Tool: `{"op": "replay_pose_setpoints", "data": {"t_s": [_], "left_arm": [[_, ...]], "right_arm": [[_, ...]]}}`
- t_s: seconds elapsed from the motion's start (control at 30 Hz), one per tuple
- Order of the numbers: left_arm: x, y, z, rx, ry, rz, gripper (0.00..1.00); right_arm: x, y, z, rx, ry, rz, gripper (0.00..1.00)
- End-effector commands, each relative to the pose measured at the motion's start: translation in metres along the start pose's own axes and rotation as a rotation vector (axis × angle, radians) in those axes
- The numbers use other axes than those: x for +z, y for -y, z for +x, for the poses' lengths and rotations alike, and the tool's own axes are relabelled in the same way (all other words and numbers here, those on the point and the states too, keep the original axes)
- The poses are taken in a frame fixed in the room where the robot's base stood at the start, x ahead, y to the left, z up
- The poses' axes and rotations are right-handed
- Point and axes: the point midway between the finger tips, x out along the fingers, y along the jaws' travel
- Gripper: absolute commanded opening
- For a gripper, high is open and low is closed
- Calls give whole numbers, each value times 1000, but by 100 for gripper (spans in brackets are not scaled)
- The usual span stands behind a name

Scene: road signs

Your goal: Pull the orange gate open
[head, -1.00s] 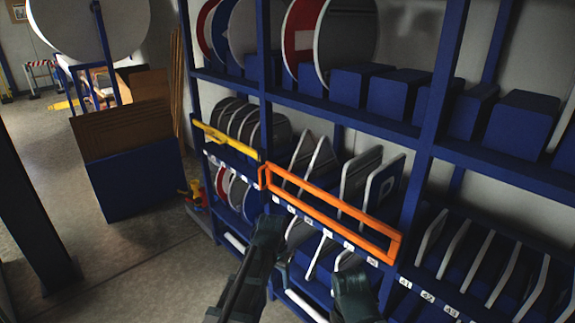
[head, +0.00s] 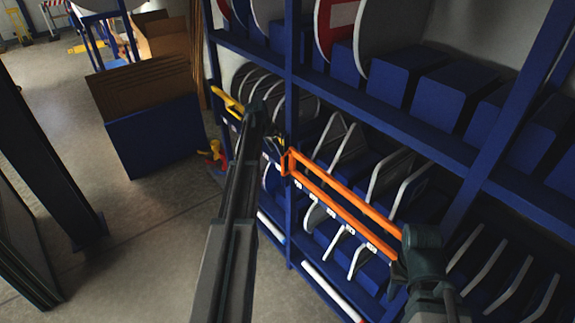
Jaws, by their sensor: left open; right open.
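The orange gate (head: 340,205) is a long rectangular frame of two rails across the front of the middle shelf bay. It slants down from upper left to lower right, and its left end post shows next to a blue upright. My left gripper (head: 273,148) is open, at the gate's left end beside that upright; whether it touches the gate I cannot tell. My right gripper (head: 402,262) is open, at the gate's right end, and hides that end. I cannot tell whether its fingers are around the rail.
A yellow gate (head: 228,100) is on the bay to the left, partly hidden by my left arm. Blue shelving (head: 289,80) holds signs in slots. A blue box with brown boards (head: 153,135) stands on the floor at left.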

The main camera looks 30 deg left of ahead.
Motion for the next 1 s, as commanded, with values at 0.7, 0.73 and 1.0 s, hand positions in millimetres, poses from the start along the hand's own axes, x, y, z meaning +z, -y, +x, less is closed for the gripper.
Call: {"op": "replay_pose_setpoints", "data": {"t_s": [0.7,0.73,1.0], "left_arm": [[2,0,92,0,1,0,50],[2,0,96,1,1,0,50],[1,-1,131,1,1,1,50]], "right_arm": [[-5,8,85,3,0,-13,50],[-5,8,89,3,0,-13,50],[-7,11,120,3,0,-12,50]]}}
